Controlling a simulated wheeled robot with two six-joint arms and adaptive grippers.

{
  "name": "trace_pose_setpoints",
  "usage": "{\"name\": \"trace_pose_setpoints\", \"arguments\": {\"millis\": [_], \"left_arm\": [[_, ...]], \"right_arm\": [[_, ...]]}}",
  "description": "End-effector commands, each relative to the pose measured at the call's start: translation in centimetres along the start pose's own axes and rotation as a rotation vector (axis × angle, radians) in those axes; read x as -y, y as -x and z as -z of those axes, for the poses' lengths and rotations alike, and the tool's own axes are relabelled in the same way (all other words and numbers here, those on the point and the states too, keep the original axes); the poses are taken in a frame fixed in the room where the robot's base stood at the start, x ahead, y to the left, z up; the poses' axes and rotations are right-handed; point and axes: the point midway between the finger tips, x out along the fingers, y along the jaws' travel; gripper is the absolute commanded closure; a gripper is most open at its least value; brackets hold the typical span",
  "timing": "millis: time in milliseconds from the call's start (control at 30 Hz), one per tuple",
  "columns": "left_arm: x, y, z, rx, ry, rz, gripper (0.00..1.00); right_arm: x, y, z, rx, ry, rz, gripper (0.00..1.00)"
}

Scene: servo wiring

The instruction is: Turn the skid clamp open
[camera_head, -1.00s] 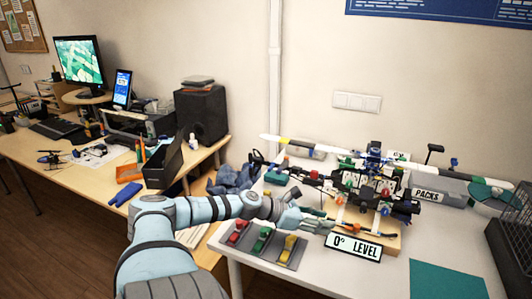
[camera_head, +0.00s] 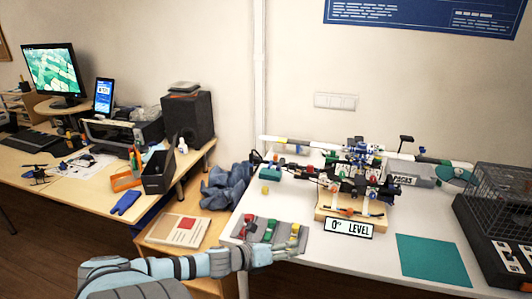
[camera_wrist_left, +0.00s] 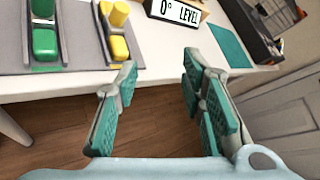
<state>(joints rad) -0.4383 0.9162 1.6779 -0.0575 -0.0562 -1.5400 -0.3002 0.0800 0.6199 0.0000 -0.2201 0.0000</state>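A model helicopter (camera_head: 360,172) with dark and coloured parts rests over a wooden stand (camera_head: 323,213) on the white table. A small orange and dark part (camera_head: 346,212) lies low on the stand; I cannot tell surely whether it is the skid clamp, or how it is turned. A "0° LEVEL" sign (camera_head: 349,229) stands in front and also shows at the top of the left wrist view (camera_wrist_left: 178,11). My left gripper (camera_head: 292,256) is at the table's front edge, left of the sign and apart from the stand. In the left wrist view its fingers (camera_wrist_left: 160,70) are open and empty. My right gripper is out of view.
A grey mat (camera_head: 297,243) with red, green and yellow pieces lies just behind my left gripper. A teal mat (camera_head: 432,260) and a wire cage (camera_head: 505,190) are to the right. A wooden desk (camera_head: 75,200) with a printer and speaker is at the left.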

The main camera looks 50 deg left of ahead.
Motion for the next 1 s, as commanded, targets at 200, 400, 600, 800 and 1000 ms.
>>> {"name": "trace_pose_setpoints", "arguments": {"millis": [200,400,600,800,1000], "left_arm": [[0.5,0.5,2.9,0.058,0.395,-0.112,0.64],[0.6,0.6,3.6,0.065,0.473,-0.139,0.64],[0.6,0.6,3.6,0.066,0.472,-0.138,0.64],[0.5,0.6,3.5,0.066,0.472,-0.138,0.64],[-1.1,0.7,4.0,0.08,0.694,-0.162,0.64]], "right_arm": [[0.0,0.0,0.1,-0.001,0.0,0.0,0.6],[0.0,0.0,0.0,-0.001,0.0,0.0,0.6],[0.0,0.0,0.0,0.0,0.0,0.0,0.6],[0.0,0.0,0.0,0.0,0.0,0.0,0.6],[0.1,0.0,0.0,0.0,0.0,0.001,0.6]]}}
